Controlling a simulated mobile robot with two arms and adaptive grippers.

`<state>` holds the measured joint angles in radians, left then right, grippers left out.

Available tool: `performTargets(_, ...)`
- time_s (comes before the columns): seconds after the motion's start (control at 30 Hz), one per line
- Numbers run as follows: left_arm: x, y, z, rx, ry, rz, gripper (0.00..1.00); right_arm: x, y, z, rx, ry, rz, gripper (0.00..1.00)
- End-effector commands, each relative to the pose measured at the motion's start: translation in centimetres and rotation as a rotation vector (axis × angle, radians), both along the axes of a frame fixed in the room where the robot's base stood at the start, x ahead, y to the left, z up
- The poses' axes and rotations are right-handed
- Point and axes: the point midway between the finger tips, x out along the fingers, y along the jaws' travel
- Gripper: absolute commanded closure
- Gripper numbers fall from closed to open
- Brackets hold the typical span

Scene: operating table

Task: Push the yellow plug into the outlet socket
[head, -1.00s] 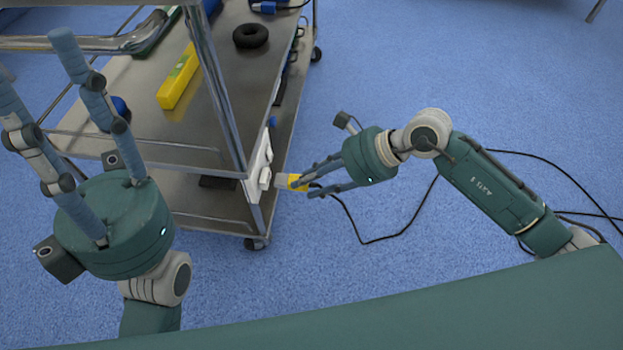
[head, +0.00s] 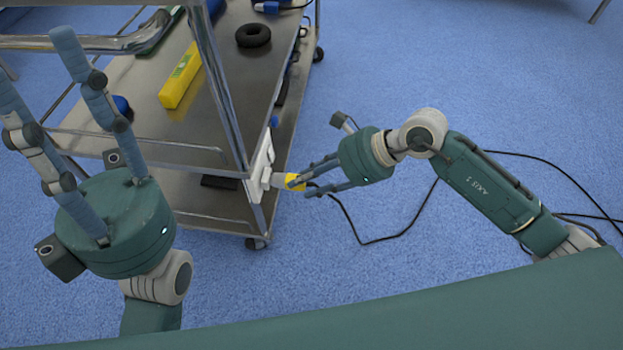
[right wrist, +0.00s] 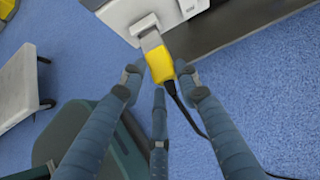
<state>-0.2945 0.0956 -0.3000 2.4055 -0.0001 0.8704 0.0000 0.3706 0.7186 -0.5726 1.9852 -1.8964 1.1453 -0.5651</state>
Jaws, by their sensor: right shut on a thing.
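The yellow plug (head: 296,180) is held at the tips of my right gripper (head: 300,188), beside the trolley's near right corner. The plug also shows in the right wrist view (right wrist: 160,66), its black cable trailing back past the fingers. Its pale front end meets the raised block of the white outlet socket (head: 257,165), which also shows in the right wrist view (right wrist: 147,22). I cannot tell how deep the front end sits. My right gripper (right wrist: 160,84) is shut on the plug. My left gripper (head: 32,58) is open and empty at the left, fingers spread upward.
The metal trolley (head: 150,153) carries the socket on its side. On it lie a yellow box (head: 181,78) and a black ring (head: 253,36). The plug's black cable (head: 385,238) loops over the blue floor. The floor right of the trolley is otherwise clear.

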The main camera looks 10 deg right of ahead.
Motion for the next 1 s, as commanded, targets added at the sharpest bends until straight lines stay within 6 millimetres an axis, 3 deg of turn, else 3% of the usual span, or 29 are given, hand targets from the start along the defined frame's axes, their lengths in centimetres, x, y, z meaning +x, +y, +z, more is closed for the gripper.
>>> performTargets(0.8,0.0,0.0,-0.2,-0.001,0.012,0.000,0.60,0.7,2.1,0.1,0.004,0.001,-0.001,1.00)
performTargets(0.83,0.0,0.0,-0.2,-0.002,0.013,0.000,0.60,0.6,2.1,0.1,0.003,0.001,-0.002,0.62)
performTargets(0.9,0.0,0.0,-0.3,-0.001,0.015,0.000,0.60,0.6,2.0,0.1,0.003,0.001,-0.002,0.48)
performTargets(1.0,0.1,0.0,-0.4,-0.001,0.018,0.000,0.60,0.6,2.0,0.1,0.003,0.001,-0.002,0.46)
